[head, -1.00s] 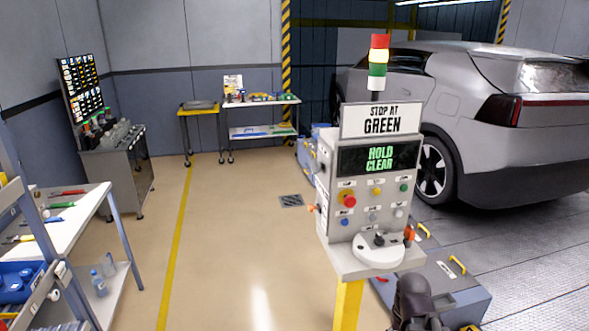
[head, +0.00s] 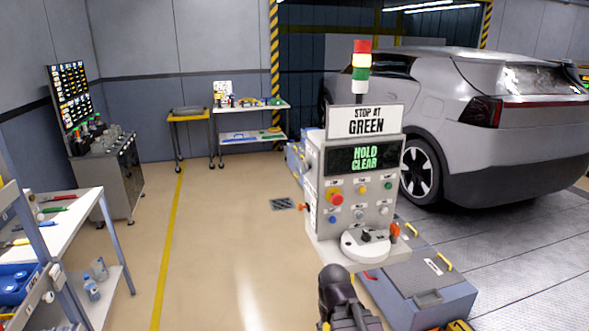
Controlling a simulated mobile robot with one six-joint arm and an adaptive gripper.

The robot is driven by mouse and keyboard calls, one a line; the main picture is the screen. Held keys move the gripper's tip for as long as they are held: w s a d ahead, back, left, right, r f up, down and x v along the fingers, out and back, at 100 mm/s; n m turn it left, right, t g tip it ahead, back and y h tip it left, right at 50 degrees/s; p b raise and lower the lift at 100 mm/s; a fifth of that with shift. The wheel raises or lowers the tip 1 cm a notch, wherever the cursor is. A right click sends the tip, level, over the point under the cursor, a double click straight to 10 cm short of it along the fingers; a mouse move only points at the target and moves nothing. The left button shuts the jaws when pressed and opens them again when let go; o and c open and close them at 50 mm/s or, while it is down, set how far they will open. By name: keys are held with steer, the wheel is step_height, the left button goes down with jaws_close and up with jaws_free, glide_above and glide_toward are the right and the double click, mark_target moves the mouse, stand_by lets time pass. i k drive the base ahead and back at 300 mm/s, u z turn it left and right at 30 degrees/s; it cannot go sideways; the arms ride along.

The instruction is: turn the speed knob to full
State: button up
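The control console (head: 314,170) stands right of centre with its face towards me. A small black knob (head: 366,237) sits on a white round dial (head: 362,250) on the console's lower ledge. Its exact pointer angle is too small to read. An orange-red lever (head: 395,232) stands just right of the dial. The display (head: 365,159) reads "HOLD CLEAR" in green. My gripper (head: 350,314) is at the bottom edge, dark and partly cut off, in front of and below the ledge in the picture. It appears apart from the knob, and its fingers cannot be made out.
The console face carries a red button (head: 335,197) and several small buttons. A sign (head: 365,120) reads "STOP AT GREEN" under a stack light (head: 361,67). A grey car (head: 490,130) stands behind at right. A blue-grey unit (head: 425,290) lies beside the console.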

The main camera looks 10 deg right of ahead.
mark_target(304, 167)
steer(key=u, duration=0.05)
steer(key=k, duration=0.65)
steer(key=u, duration=0.55)
steer(key=i, duration=1.6)
steer(key=z, duration=0.4)
